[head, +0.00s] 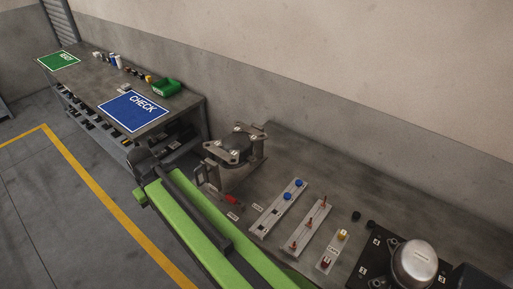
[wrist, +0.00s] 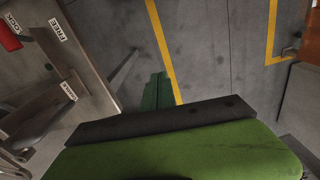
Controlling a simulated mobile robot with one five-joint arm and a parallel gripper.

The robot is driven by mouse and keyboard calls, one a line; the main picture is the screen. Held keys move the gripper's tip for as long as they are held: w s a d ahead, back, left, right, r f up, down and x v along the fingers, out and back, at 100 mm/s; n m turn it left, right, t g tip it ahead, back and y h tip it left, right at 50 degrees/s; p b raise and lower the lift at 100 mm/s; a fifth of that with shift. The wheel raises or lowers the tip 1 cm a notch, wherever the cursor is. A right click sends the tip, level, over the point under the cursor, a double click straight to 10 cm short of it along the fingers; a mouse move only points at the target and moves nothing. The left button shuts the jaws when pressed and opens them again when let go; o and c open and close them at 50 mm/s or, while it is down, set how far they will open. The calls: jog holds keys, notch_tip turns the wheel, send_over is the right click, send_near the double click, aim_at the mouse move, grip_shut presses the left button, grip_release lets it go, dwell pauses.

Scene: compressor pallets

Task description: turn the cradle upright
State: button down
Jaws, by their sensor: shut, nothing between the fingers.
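The cradle (head: 229,153) is a grey metal frame with pale corner pads around a dark round middle. It stands at the left end of the bench in the head view, its plate facing mostly up and slanted; its exact tilt is hard to tell. Part of its metalwork shows at the lower left of the wrist view (wrist: 18,153). My green arm reaches up from the bottom of the head view. The dark end of my arm, with my gripper (head: 146,162), is left of the cradle and apart from it. It looks shut and empty; its fingertips are not clear.
A red lever (head: 232,199) lies in front of the cradle, beside small labels. Right of it are a strip with blue knobs (head: 287,195), a strip with red pegs (head: 308,229) and a silver compressor (head: 414,262). Another bench with a blue CHECK mat (head: 128,113) stands behind.

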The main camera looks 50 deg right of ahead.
jog(key=d+r+p, duration=0.7)
jog(key=d+r, duration=0.2)
jog(key=r, duration=0.1)
notch_tip(320, 180, up, 6)
jog(key=t+p, duration=0.3)
jog(key=p, duration=0.3)
send_over(255, 159)
jog(key=s, duration=0.4)
jog(key=shift+n, duration=0.4)
jog(key=b+x, duration=1.4)
jog(key=shift+s+d, duration=0.2)
jog(key=shift+s, duration=0.15)
jog(key=shift+r, duration=0.15)
